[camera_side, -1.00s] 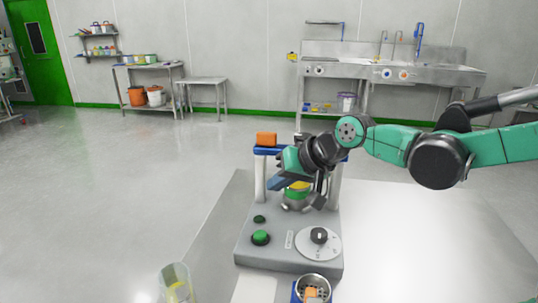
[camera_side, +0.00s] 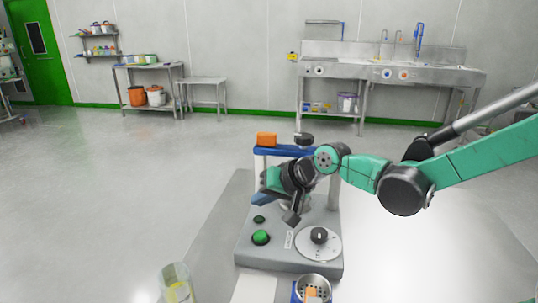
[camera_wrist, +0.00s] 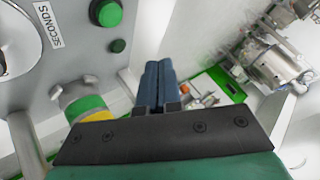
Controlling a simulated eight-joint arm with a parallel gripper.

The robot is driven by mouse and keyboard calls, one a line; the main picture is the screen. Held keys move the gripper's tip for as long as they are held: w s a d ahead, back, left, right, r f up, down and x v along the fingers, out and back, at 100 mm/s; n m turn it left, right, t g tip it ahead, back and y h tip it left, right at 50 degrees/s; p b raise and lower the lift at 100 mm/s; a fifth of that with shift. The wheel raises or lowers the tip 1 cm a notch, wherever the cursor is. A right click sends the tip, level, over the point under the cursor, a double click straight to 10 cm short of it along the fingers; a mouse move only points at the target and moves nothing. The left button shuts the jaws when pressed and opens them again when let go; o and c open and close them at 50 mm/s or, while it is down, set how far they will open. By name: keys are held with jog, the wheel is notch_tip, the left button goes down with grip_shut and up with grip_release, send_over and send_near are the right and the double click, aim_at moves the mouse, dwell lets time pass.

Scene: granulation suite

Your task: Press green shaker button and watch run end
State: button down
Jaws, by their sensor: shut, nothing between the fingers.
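The shaker has a grey base (camera_side: 285,258) with a large green button (camera_side: 261,237) at its front left. The green button also shows at the top of the wrist view (camera_wrist: 105,12). A smaller dark green light or button (camera_side: 259,219) sits just behind it. My gripper (camera_side: 258,200) is shut and empty, with its blue fingers pressed together. In the side view it hangs between the shaker's posts, above and behind the green button, apart from it. In the wrist view a container with a green and yellow band (camera_wrist: 88,106) stands beside the fingers; my gripper mostly hides it in the side view.
A white dial with a black knob (camera_side: 319,238) is on the base's right. The shaker's blue crossbar (camera_side: 284,150) carries an orange block (camera_side: 266,139). A clear beaker with yellow contents (camera_side: 176,285) and a perforated metal cup (camera_side: 313,284) stand in front.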

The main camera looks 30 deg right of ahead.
aim_at(263, 235)
jog(key=shift+f, duration=2.7)
jog(key=shift+f, duration=0.15)
jog(key=shift+f, duration=0.25)
jog(key=shift+f, duration=0.45)
dwell(0.4)
jog(key=shift+r, duration=0.9)
jog(key=shift+r, duration=2.5)
